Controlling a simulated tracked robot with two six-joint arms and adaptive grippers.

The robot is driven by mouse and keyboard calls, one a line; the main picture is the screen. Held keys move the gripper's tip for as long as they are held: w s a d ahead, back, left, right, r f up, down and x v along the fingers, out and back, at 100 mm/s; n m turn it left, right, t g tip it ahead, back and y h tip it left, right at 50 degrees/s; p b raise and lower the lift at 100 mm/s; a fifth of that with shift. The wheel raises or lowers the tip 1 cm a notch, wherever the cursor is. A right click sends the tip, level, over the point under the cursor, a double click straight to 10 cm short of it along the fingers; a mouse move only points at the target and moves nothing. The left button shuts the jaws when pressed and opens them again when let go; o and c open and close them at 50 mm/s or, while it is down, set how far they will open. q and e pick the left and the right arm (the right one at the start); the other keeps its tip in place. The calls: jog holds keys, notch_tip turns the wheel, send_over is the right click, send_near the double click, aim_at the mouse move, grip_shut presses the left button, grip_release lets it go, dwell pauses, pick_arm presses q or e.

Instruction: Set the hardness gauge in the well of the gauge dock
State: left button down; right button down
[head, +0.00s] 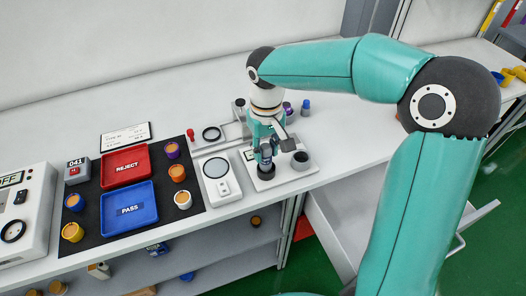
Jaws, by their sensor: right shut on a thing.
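My right gripper (270,145) reaches down over the gauge dock and is shut on a dark grey, upright cylindrical thing (267,168), which appears to be the hardness gauge. The gauge dock (291,178) is a white plate at the bench's front edge with a small label at its left. A dark round cup (301,160), which looks like the well, stands on the right of the dock. The held thing is left of the cup, over the dock's left part. I cannot tell whether its lower end touches the plate. My fingers hide part of it. My left gripper is out of view.
A white scale (227,186) with a round pan stands close left of the dock. Further left, a black mat (98,222) bears a red REJECT tray (126,155), a blue PASS tray (118,218) and several small pots. Bottles (306,108) stand behind. The bench right of the dock is clear.

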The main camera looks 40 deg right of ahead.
jog(key=shift+f, duration=0.35)
jog(key=shift+f, duration=0.15)
jog(key=c, duration=0.8)
grip_release()
notch_tip(320, 180, up, 12)
jog(key=shift+r+p, duration=0.2)
jog(key=shift+p, duration=0.3)
